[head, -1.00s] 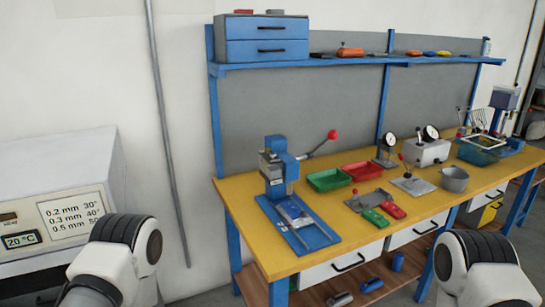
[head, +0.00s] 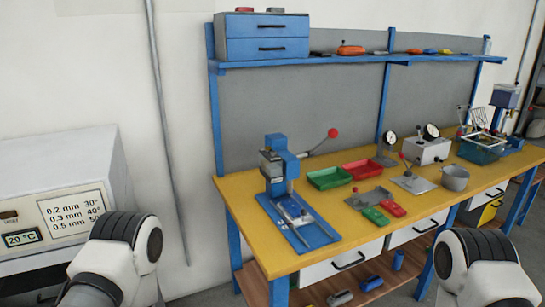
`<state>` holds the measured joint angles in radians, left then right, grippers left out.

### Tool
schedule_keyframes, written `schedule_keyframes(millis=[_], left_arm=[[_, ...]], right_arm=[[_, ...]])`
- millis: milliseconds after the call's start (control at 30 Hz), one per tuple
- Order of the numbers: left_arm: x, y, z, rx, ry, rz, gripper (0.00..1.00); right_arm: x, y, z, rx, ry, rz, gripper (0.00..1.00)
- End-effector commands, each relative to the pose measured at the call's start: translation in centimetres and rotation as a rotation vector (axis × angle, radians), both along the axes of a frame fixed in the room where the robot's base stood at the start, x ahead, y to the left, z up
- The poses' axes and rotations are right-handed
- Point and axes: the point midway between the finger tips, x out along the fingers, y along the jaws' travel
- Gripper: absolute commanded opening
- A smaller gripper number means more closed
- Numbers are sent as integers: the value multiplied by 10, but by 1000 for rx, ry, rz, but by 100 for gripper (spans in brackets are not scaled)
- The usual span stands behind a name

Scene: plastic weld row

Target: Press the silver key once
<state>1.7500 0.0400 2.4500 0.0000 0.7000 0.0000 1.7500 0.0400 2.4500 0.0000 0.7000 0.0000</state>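I cannot make out a silver key in the head view. A pale grey machine (head: 50,165) stands at the left, with a small dark display (head: 22,239) reading 20 °C and a white label (head: 72,213) listing mm values and angles. My arm links cover part of its lower right front. Neither of my grippers shows; only white and black arm parts rise from the bottom edge at left and right.
A yellow-topped workbench (head: 242,205) runs to the right. On it stand a blue lever press (head: 279,165), a green tray (head: 328,178), a red tray (head: 361,170), dial gauges and a grey pot (head: 455,178). A blue shelf (head: 345,60) hangs above.

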Motion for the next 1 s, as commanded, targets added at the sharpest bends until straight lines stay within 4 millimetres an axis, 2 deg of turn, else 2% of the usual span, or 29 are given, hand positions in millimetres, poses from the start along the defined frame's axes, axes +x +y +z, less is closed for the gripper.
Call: schedule_keyframes(millis=[433, 467, 500, 567, 1000], left_arm=[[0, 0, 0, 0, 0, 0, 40], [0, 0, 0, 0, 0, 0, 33], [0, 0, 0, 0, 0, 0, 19], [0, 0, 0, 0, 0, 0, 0], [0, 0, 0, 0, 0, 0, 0]], right_arm=[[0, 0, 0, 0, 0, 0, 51], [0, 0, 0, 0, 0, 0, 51], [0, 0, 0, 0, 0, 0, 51], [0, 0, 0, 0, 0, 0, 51], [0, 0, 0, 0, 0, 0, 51]])
